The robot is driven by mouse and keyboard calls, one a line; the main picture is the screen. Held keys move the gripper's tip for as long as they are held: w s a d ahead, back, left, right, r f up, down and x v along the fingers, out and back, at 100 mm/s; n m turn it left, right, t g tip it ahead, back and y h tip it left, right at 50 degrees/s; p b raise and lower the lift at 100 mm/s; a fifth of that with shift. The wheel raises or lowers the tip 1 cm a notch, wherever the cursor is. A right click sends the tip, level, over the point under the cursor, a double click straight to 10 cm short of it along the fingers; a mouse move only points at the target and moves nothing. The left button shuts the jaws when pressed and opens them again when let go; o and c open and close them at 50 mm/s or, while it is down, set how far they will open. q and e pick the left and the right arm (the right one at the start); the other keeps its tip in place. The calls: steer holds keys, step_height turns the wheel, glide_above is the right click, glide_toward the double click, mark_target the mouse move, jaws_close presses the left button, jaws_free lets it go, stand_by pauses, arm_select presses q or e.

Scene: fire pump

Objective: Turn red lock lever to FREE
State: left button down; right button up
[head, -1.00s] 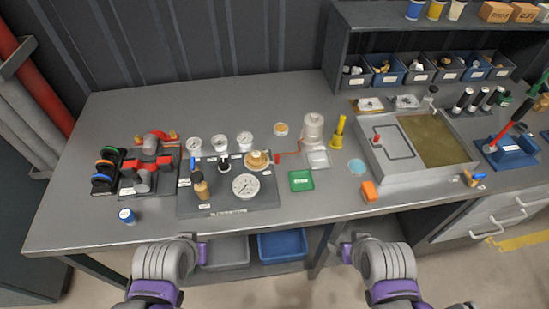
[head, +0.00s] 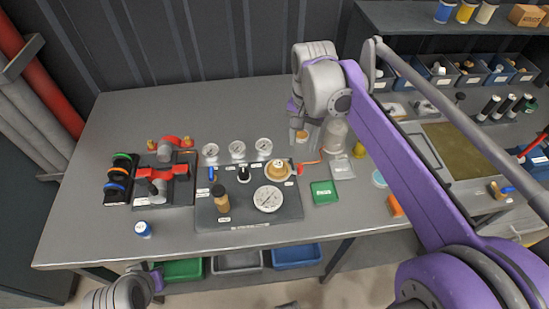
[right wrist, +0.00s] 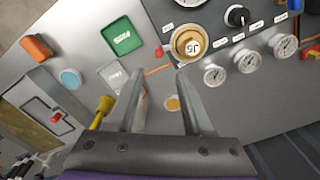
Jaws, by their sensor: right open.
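A small red lever (head: 311,162) sticks out to the right of the brass round knob (head: 279,170) on the dark gauge panel (head: 240,222). In the right wrist view the lever (right wrist: 158,70) shows as a thin red-orange bar beside the knob (right wrist: 188,44), partly between my fingers in the picture. Its lock marking is too small to read. My right gripper (head: 307,140) is open and empty, fingers pointing down above the bench behind the lever; its spread fingers also show in the right wrist view (right wrist: 160,75). My left gripper (head: 152,277) is low at the front edge, its fingers unclear.
Several white gauges (head: 237,149) and a black knob (head: 244,174) stand on the panel. A clear-white cylinder (head: 334,137) stands close to my right gripper. A green box (head: 324,192) lies right of the panel. Red valves (head: 160,180) stand at left. Bare bench lies behind the gauges.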

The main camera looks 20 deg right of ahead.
mark_target(300, 166)
step_height(300, 166, down, 11)
steer(key=shift+s+r+b, duration=0.1)
steer(key=shift+r+b, duration=0.1)
steer(key=shift+b, duration=0.15)
jaws_close()
stand_by(0.3)
stand_by(1.2)
